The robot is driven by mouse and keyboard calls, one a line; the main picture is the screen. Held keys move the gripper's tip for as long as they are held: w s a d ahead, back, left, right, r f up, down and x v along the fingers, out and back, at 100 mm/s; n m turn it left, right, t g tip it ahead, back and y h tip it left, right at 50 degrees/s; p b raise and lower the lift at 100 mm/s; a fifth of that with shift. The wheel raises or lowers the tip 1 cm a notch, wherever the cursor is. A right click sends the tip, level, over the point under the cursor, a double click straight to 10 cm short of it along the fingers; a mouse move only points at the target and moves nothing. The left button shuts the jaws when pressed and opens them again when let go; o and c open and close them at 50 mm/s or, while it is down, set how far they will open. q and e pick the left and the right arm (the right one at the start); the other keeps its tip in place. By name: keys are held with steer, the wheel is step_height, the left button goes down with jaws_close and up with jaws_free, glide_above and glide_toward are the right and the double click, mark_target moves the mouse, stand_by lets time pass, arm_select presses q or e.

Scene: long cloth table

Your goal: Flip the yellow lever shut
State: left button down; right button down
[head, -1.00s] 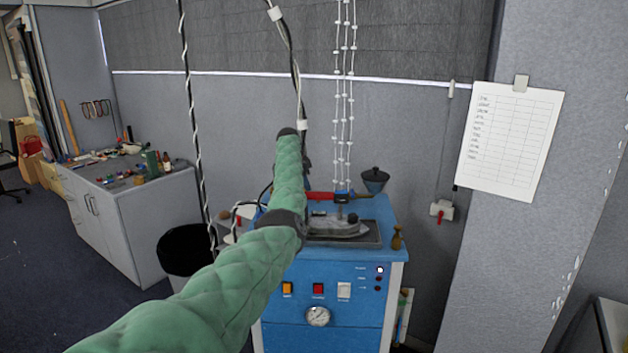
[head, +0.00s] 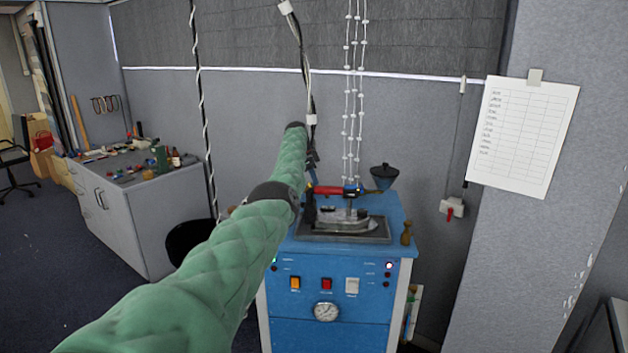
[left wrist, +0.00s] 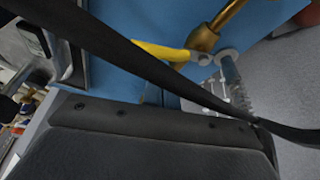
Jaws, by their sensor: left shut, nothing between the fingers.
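The yellow lever (left wrist: 160,52) shows in the left wrist view, beside a brass fitting (left wrist: 204,40) with a pale round end piece, above blue metal. A dark bar crosses in front and hides part of the lever. I cannot make out its angle clearly. In the head view I cannot pick the lever out with certainty. My left gripper (head: 312,162) is shut and empty, a small dark shape at the end of my green-sleeved arm, above the back left of the blue machine (head: 325,268). Its fingertips are hard to see. My right gripper is not in view.
An iron (head: 345,222) sits in a tray on the machine's top, with a red-handled tool (head: 328,190) behind it. A dark funnel-like cup (head: 384,174) and a brass piece (head: 406,234) stand at the right. Cables hang above. A black bin (head: 186,240) is left of the machine.

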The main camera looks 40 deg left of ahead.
arm_select(q)
steer(key=shift+s, duration=0.1)
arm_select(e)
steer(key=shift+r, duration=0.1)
